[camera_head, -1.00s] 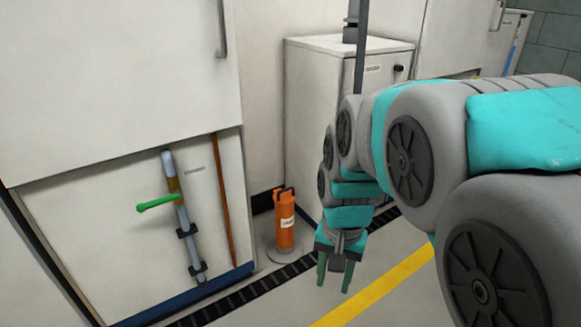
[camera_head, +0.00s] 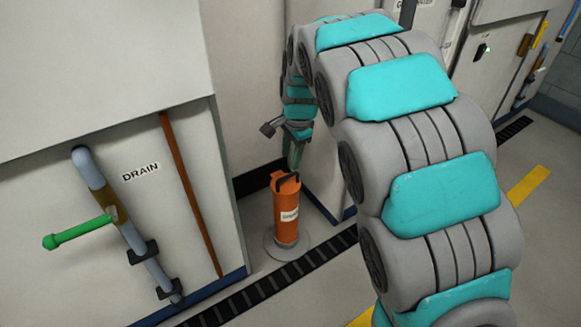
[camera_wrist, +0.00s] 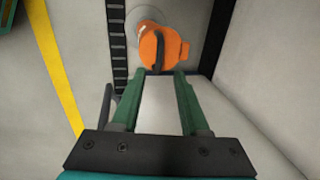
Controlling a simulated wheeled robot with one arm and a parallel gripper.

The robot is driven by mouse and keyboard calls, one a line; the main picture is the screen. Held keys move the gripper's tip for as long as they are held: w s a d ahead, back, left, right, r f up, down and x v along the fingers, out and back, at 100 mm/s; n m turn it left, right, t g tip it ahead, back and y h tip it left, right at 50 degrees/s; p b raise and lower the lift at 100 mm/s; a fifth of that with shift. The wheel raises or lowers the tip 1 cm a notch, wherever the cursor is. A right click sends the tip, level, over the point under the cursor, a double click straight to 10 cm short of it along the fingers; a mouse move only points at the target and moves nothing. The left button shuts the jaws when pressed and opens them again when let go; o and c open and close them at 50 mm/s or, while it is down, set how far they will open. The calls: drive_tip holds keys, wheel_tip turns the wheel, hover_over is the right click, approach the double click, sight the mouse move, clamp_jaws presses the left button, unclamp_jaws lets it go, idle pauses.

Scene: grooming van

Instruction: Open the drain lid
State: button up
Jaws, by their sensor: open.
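An orange canister (camera_head: 287,212) with a black handle on its top and a white label stands upright on a round grey floor plate (camera_head: 270,250). To its left, a grey pipe (camera_head: 134,240) with a green lever (camera_head: 78,232) runs down a white panel, beside a label reading DRAIN (camera_head: 140,172). I cannot tell for certain which part is the drain lid. My gripper (camera_head: 293,160) points down, just above and behind the canister top. In the wrist view my gripper (camera_wrist: 160,76) is open and empty, with the canister (camera_wrist: 162,46) just beyond the fingertips.
A brown rod (camera_head: 190,195) stands along the panel. A dark slotted floor channel (camera_head: 290,275) runs past the canister. A white cabinet wall (camera_wrist: 200,110) is close beside my gripper. Open floor with a yellow stripe (camera_wrist: 55,65) lies on the other side.

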sight(289, 177)
drive_tip(key=f, duration=0.4)
drive_tip(key=w+f+b, duration=0.1)
drive_tip(key=f, duration=0.1)
drive_tip(key=shift+a+f, duration=0.35)
clamp_jaws()
drive_tip(key=shift+r, duration=0.1)
idle(1.0)
